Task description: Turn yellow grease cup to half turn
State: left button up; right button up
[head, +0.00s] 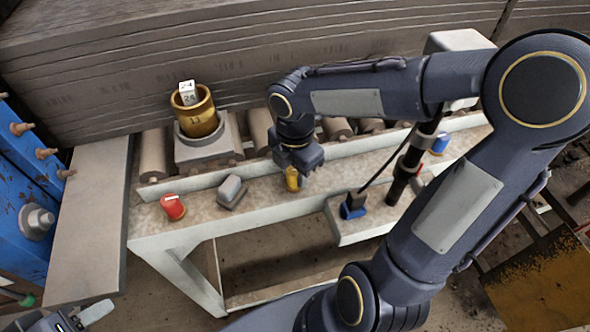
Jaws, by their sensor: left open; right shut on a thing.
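The yellow grease cup (292,181) stands on the grey bench ledge near the middle of the head view. My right gripper (293,172) points down over it and is shut on it. The fingers and wrist cover the cup's upper part, so its turn marking cannot be seen. My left gripper (84,318) shows only in part at the bottom left corner, open and far from the cup.
A red cup (173,206) and a grey block (230,191) sit on the ledge to the left. A brass cup (196,117) holding a white numbered block (188,92) stands behind on a grey base. Rollers line the back. A blue cup (440,143) is at the right.

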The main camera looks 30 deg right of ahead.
jog(key=m, duration=0.4)
jog(key=shift+b, duration=0.35)
jog(key=m, duration=0.4)
jog(key=shift+m+b, duration=0.4)
jog(key=m, duration=0.4)
jog(key=shift+s+m+b, duration=0.1)
jog(key=shift+m+b, duration=0.2)
jog(key=shift+b, duration=0.1)
jog(key=m, duration=0.3)
jog(key=shift+a+m, duration=0.1)
jog(key=shift+m, duration=0.2)
jog(key=m+b, duration=0.1)
jog(key=m, duration=0.3)
jog(key=shift+m, duration=0.3)
jog(key=m, duration=0.4)
jog(key=shift+b, duration=0.3)
jog(key=m, duration=0.5)
jog(key=shift+a, duration=0.1)
jog(key=shift+m+b, duration=0.3)
jog(key=shift+m, duration=1.5)
jog(key=shift+r, duration=0.1)
